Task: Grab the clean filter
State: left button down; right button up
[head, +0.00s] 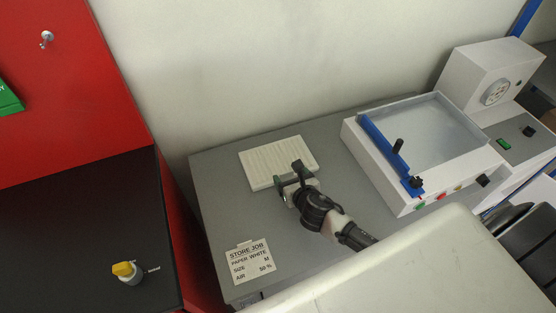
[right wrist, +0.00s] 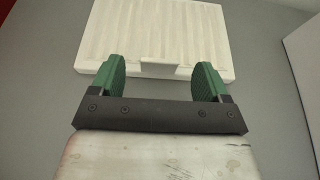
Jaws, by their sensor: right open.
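The clean filter (head: 272,160) is a flat, pale cream panel with ridges, lying on the grey table in the head view. It also shows at the top of the right wrist view (right wrist: 158,32), with a small tab on its near edge. My right gripper (head: 288,179) is at the filter's near right edge. In the right wrist view the right gripper (right wrist: 160,80) is open, its green pads apart on either side of the tab. I cannot tell whether the pads touch the filter. My left gripper is not in view.
A white machine (head: 405,195) with a blue bar and clear lid stands right of the filter. A sign (head: 251,262) reading "STORE JOB" lies near the table's front left. Bare grey table (head: 215,200) surrounds the filter.

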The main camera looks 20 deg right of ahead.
jog(key=shift+x, duration=1.2)
jog(key=c, duration=1)
jog(key=shift+r, duration=0.1)
jog(key=shift+c, duration=0.2)
